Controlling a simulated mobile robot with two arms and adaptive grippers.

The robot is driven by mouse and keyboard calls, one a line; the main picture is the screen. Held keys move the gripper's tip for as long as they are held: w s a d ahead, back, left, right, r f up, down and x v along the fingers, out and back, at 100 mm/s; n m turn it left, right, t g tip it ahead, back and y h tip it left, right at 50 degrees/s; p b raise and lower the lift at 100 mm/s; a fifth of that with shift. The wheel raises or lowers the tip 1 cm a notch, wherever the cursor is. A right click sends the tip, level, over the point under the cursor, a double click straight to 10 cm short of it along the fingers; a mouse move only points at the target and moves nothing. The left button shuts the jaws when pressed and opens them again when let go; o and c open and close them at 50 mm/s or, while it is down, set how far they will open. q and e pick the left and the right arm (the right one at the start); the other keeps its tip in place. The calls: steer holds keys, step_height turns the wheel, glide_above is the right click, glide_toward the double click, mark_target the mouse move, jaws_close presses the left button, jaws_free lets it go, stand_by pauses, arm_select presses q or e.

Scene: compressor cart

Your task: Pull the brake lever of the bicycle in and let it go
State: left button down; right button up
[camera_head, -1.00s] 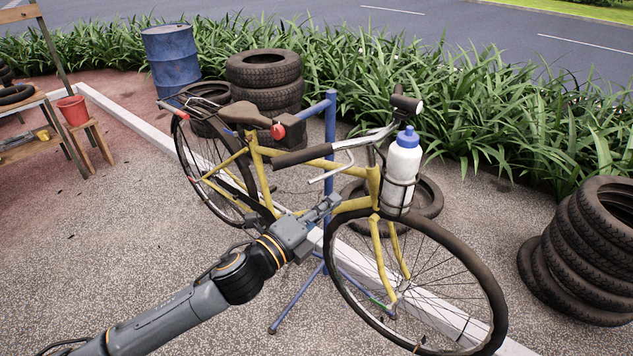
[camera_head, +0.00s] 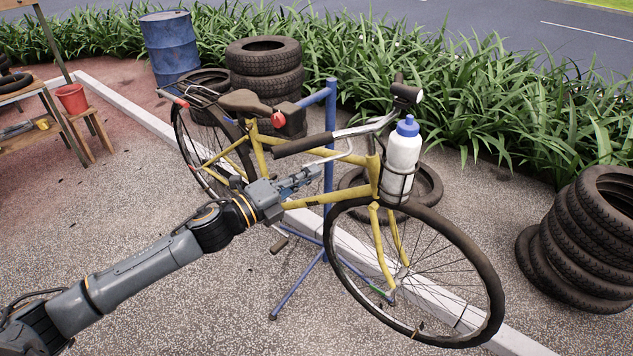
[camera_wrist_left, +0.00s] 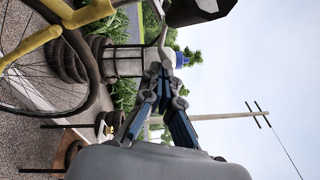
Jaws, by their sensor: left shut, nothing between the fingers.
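The yellow bicycle (camera_head: 328,199) stands upright on a blue stand, front wheel toward the right. Its handlebar has a dark grip (camera_head: 303,146). The thin silver brake lever (camera_head: 342,156) runs below the grip, with a gap between them. My left gripper (camera_head: 316,172) is shut and empty, its fingertips just below the lever's free end. I cannot tell whether they touch it. My right gripper is out of view.
A white bottle with a blue cap (camera_head: 402,160) sits in front of the handlebar. The blue stand (camera_head: 330,110) is behind the frame. Tyre stacks (camera_head: 264,75), (camera_head: 590,240) and a blue barrel (camera_head: 170,47) stand around. The paving at the front is open.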

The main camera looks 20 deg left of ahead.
arm_select(q)
steer(key=shift+w+a+m+g+h, duration=0.3)
steer(key=shift+a+m+g+h, duration=0.35)
steer(key=shift+a+h, duration=0.3)
